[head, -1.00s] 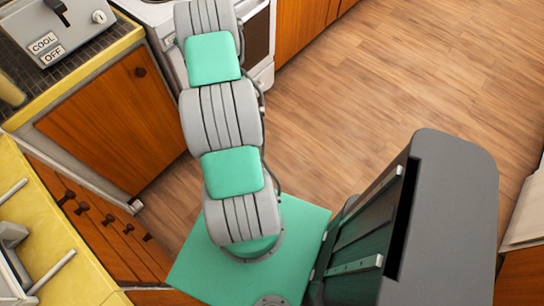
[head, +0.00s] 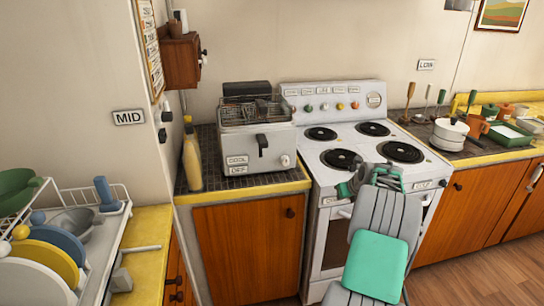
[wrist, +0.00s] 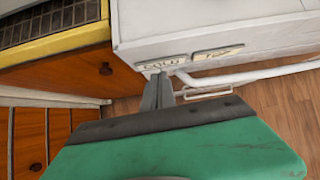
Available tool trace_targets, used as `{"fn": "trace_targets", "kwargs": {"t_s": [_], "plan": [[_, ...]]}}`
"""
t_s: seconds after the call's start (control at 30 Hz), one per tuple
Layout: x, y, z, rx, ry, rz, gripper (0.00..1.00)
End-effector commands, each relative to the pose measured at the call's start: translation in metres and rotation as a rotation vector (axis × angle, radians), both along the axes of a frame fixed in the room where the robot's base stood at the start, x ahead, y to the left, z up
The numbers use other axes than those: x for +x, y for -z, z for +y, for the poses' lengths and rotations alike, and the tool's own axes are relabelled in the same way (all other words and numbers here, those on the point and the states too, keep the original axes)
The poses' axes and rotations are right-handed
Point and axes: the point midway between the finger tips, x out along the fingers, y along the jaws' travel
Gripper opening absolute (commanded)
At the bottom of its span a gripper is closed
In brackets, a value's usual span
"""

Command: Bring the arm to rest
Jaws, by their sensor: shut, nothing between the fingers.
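My gripper (head: 347,188) is in front of the white stove (head: 322,200), near its front top edge and beside the front left burner in the head view. In the wrist view the two fingers (wrist: 158,90) are together with nothing between them, just in front of the stove's labelled front panel and close to the oven handle (wrist: 250,74). I cannot tell whether they touch the stove. My grey and green arm (head: 376,262) reaches up from the bottom of the head view.
A fryer (head: 255,145) stands on the tiled counter left of the stove, with a yellow bottle (head: 192,160) beside it. A dish rack (head: 85,215) is at lower left. A white pot (head: 450,131) is on the right counter. Wooden floor (head: 480,275) is clear at lower right.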

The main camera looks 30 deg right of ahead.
Motion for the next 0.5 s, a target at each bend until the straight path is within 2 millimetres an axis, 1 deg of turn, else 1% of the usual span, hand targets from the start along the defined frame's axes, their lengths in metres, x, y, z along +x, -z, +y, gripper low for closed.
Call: {"fn": "trace_targets", "kwargs": {"t_s": [0.07, 0.17, 0.3, 0.37, 0.47, 0.5], "plan": [[0.000, 0.000, 0.000, -0.067, -0.090, 0.021, 0.00], [-0.003, 0.003, 0.002, -0.215, -0.307, 0.085, 0.00], [-0.016, 0.013, 0.004, -0.445, -0.680, 0.214, 0.00], [-0.027, 0.027, 0.010, -0.513, -0.847, 0.276, 0.00], [-0.056, 0.062, 0.029, -0.580, -1.140, 0.367, 0.00], [-0.070, 0.078, 0.040, -0.592, -1.264, 0.394, 0.00]]}}
